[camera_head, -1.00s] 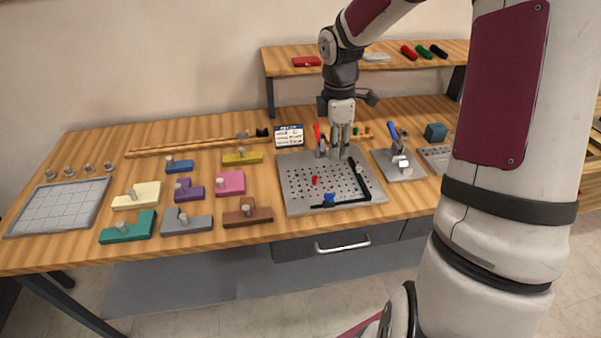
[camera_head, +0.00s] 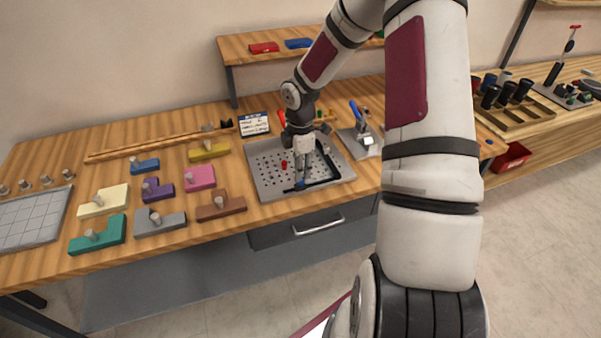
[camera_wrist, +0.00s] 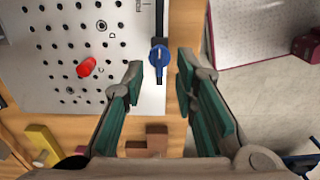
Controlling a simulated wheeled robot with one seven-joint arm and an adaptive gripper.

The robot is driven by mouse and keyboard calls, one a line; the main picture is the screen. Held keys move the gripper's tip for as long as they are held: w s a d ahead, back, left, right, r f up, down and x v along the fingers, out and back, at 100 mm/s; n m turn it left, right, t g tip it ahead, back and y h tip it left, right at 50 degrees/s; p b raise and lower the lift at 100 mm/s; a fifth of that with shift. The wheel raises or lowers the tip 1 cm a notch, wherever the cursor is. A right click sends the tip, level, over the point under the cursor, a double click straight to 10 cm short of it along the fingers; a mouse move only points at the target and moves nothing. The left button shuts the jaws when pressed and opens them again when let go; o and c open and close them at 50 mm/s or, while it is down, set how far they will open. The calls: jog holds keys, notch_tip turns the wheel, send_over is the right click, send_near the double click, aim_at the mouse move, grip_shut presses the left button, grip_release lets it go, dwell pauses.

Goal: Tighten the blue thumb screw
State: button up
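The blue thumb screw (camera_wrist: 160,62) sits on the black bar (camera_wrist: 160,17) along the edge of the perforated metal plate (camera_wrist: 30,85). In the head view the screw (camera_head: 300,185) shows at the plate's front edge, partly covered by my gripper (camera_head: 301,177). In the wrist view my gripper (camera_wrist: 159,72) is open, with one fingertip on each side of the screw. A gap shows between the screw and each finger, and nothing is held. I cannot tell how far the fingertips are above the screw.
A red peg (camera_wrist: 86,67) stands on the plate, left of the screw in the wrist view. A clamp with a blue handle (camera_head: 355,110) stands right of the plate. Several coloured blocks, including a brown one (camera_head: 222,207), lie to the left. A raised shelf (camera_head: 240,48) is behind.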

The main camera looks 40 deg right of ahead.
jog(key=shift+f, duration=1.15)
grip_shut()
